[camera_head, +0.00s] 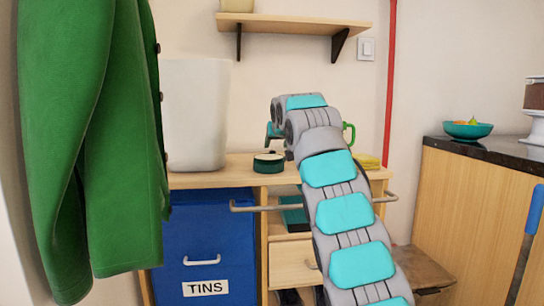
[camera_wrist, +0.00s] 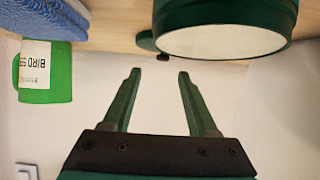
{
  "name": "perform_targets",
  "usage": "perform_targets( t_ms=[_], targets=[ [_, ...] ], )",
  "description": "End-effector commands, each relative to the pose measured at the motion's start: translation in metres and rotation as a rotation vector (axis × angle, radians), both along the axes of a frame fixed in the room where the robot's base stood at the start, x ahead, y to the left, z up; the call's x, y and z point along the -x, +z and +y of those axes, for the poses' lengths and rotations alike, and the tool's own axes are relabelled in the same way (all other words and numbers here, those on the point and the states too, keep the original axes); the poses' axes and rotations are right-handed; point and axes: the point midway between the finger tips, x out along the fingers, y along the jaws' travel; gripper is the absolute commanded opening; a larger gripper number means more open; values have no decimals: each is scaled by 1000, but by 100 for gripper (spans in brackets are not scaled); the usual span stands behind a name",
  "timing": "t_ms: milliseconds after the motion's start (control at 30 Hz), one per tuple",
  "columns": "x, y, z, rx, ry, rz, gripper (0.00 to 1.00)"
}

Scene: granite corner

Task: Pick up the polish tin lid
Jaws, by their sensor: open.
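A dark green round tin (camera_head: 268,165) with a pale cream top stands on the wooden bench top in the head view. It also shows large at the top of the upside-down wrist view (camera_wrist: 225,18). A small dark green disc with a dark knob, seemingly the polish tin lid (camera_wrist: 147,41), lies beside the tin, partly hidden behind it. In the head view only a small dark knob shows by the tin's top. My gripper (camera_wrist: 156,75) is open and empty, its fingers pointing towards the lid but apart from it. In the head view my arm partly hides the gripper.
A green container (camera_wrist: 45,72) with a label stands near a blue cloth (camera_wrist: 45,20). A white bin-like container (camera_head: 196,115) stands left of the tin. A shelf (camera_head: 290,24) hangs above. A rail (camera_head: 250,208) runs along the bench front. A green coat (camera_head: 90,140) hangs left.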

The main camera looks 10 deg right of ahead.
Motion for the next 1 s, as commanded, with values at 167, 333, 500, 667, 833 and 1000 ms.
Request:
perform_targets(
  t_ms=[167, 333, 500, 667, 833, 1000],
  targets=[
    [-8, -5, 0, 0, 0, 1, 59],
    [-16, -9, 2, 0, 1, -1, 59],
    [-34, -21, 6, -1, 3, 1, 59],
    [-48, -27, 4, 0, 0, -2, 59],
    [-50, -30, 4, 1, 0, -3, 59],
    [-50, -30, 4, 0, -1, -2, 50]
  ],
)
